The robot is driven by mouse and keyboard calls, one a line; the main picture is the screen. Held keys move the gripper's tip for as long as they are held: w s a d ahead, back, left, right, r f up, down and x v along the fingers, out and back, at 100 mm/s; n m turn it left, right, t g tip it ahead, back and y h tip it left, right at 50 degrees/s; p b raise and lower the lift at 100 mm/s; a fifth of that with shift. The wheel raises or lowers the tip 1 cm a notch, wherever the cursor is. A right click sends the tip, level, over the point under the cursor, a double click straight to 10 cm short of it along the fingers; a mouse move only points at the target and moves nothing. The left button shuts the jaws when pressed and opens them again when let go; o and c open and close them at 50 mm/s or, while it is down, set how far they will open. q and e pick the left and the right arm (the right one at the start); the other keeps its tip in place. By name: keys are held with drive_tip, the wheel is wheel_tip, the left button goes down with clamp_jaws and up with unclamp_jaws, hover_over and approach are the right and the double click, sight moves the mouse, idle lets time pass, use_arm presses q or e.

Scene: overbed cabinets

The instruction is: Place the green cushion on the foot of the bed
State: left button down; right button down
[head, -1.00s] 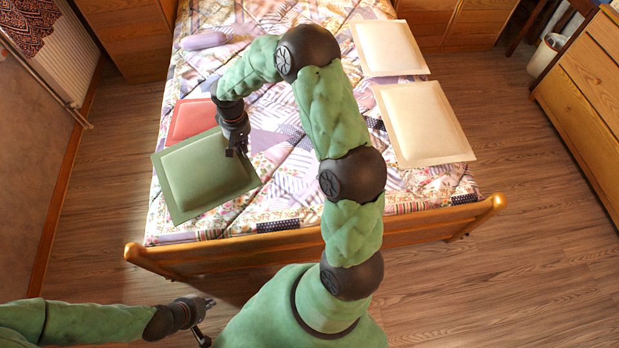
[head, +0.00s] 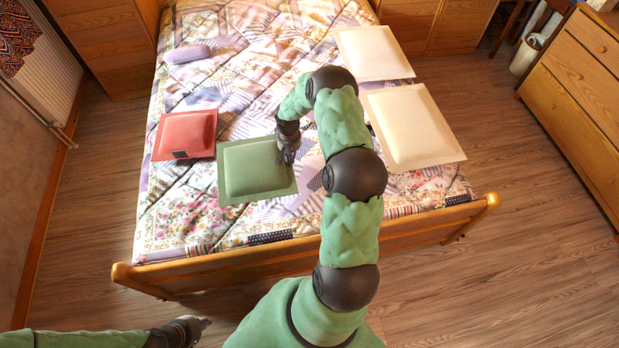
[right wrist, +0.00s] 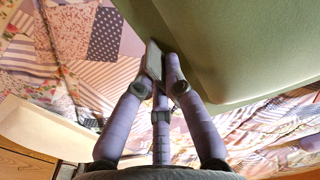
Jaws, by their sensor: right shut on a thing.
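The green cushion (head: 254,169) is over the near part of the patterned bed (head: 180,228), to the right of the red cushion. My right gripper (head: 287,158) is shut on its right edge. In the right wrist view the fingers (right wrist: 160,60) pinch the rim of the green cushion (right wrist: 250,50). I cannot tell whether its underside touches the quilt. The wooden footboard (head: 390,238) runs along the near end of the bed. My left gripper (head: 203,328) is low at the bottom left, away from the bed, empty with its fingers apart.
The red cushion (head: 186,135) lies left of the green one. Two cream cushions (head: 372,52) (head: 413,127) lie along the bed's right side. Quilt is bare between the green cushion and the footboard. A dresser (head: 580,90) stands right.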

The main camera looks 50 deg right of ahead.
drive_tip(key=shift+s+d+f+b, duration=0.6)
drive_tip(key=shift+s+f, duration=0.55)
drive_tip(key=shift+f, duration=0.55)
drive_tip(key=shift+s+d+f+b, duration=0.45)
drive_tip(key=shift+s+f+b, duration=0.25)
drive_tip(key=shift+s+f, duration=0.7)
drive_tip(key=shift+s+d+f+b, duration=0.6)
drive_tip(key=shift+s+f, duration=0.3)
drive_tip(key=shift+f, duration=1.05)
drive_tip(key=shift+a, duration=0.15)
drive_tip(key=shift+f, duration=0.2)
drive_tip(key=c, duration=1.3)
unclamp_jaws()
drive_tip(key=shift+r, duration=0.2)
